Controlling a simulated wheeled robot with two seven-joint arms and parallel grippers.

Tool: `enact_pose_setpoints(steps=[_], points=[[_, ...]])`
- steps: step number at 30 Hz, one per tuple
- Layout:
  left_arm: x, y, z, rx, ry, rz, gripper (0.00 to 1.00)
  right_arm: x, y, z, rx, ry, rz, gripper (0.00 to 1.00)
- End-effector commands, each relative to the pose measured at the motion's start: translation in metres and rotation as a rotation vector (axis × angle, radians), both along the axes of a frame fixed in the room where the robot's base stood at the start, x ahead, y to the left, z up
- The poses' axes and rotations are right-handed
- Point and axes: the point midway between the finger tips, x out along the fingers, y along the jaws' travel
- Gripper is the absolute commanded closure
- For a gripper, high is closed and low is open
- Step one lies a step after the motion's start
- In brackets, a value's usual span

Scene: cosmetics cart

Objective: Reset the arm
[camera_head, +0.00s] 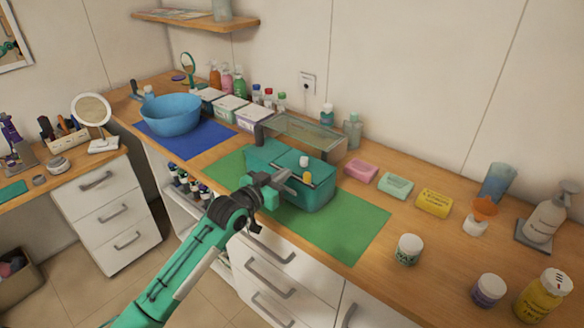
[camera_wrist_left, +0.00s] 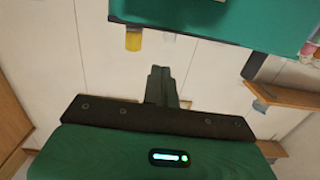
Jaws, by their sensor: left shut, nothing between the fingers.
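My left arm comes in from the lower left in the head view. Its left gripper (camera_head: 288,180) is shut and empty, in front of the left part of a teal box (camera_head: 312,196) and overlapping it in the picture. Whether they touch cannot be told. In the left wrist view the closed fingers (camera_wrist_left: 158,84) point toward the teal box (camera_wrist_left: 215,18), which fills the top of that tilted view. A small yellow item (camera_head: 307,177) and a white-capped item (camera_head: 304,161) show at the box; the yellow item (camera_wrist_left: 134,40) also shows in the wrist view. My right gripper is not in view.
The box stands on a green mat (camera_head: 350,235) on the wooden counter. A blue bowl (camera_head: 172,113) sits on a blue mat (camera_head: 205,147) to the left. Soap-like blocks (camera_head: 395,186), a white jar (camera_head: 408,249) and bottles stand to the right. Drawers (camera_head: 270,270) lie below.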

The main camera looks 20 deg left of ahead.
Motion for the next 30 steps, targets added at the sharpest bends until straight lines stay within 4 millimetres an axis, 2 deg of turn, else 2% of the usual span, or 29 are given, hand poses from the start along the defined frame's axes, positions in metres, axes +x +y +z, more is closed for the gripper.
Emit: enact_pose_setpoints(steps=[3,11,14,17,20,24,27,30], points=[[-0.011,0.004,-0.005,0.002,-0.001,0.001,1.0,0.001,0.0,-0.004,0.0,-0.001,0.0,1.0],[-0.019,0.005,-0.008,0.003,0.006,0.0,1.0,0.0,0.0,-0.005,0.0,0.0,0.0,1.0],[-0.031,-0.003,-0.025,0.018,0.056,-0.003,1.0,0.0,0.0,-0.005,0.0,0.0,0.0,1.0],[-0.061,-0.016,-0.059,0.051,0.163,-0.005,1.0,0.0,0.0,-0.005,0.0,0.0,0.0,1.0],[-0.105,-0.029,-0.1,0.101,0.313,0.0,1.0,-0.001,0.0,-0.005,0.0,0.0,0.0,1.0],[-0.177,-0.039,-0.146,0.169,0.534,0.019,1.0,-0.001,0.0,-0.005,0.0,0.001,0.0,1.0],[-0.23,-0.04,-0.17,0.212,0.685,0.043,1.0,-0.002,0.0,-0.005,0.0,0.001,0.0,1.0],[-0.272,-0.038,-0.183,0.245,0.805,0.066,1.0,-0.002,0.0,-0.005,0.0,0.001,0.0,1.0]])
